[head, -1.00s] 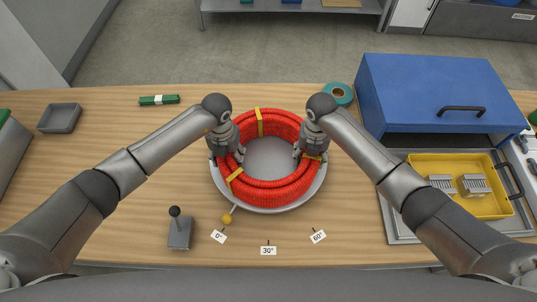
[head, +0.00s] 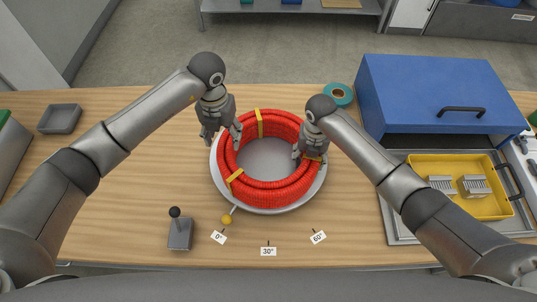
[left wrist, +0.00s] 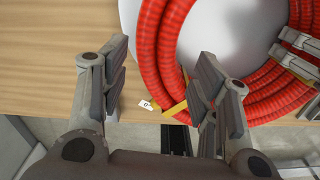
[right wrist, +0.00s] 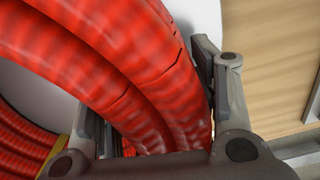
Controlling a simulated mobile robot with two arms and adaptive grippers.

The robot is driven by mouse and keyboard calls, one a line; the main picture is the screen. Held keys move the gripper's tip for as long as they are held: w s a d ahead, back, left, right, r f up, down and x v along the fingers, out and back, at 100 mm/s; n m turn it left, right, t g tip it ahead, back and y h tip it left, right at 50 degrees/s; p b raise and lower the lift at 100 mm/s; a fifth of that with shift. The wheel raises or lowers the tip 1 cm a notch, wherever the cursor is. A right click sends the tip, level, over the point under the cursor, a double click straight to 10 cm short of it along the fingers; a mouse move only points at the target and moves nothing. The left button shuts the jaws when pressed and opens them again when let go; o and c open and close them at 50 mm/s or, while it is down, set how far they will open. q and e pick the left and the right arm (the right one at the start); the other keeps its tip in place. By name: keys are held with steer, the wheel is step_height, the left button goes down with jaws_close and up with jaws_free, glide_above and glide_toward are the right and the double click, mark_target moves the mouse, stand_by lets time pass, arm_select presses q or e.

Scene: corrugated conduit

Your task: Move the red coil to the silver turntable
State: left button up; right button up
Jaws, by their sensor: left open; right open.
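The red coil (head: 262,195), a ring of corrugated tube with yellow ties, lies flat on the silver turntable (head: 265,158). The turntable's grey surface shows through the middle of the coil and its rim shows around it. My left gripper (head: 221,138) is open and empty above the coil's upper left edge, apart from it. In the left wrist view its fingers (left wrist: 165,80) are spread with the coil (left wrist: 144,45) beyond. My right gripper (head: 309,158) is open at the coil's right side. In the right wrist view its fingers (right wrist: 150,95) straddle the coil (right wrist: 110,65); contact is unclear.
A yellow knob (head: 227,220) on the turntable's pointer stands near the 0° label (head: 219,237). A small lever box (head: 180,235) is at the front left. A blue cabinet (head: 430,90) and yellow tray (head: 450,206) are on the right, teal tape (head: 338,94) behind.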

step_height(320, 180, up, 12)
steer(key=shift+r, duration=0.1)
stand_by(0.4)
steer(key=shift+s+f, duration=0.1)
steer(key=shift+f, duration=0.1)
stand_by(0.4)
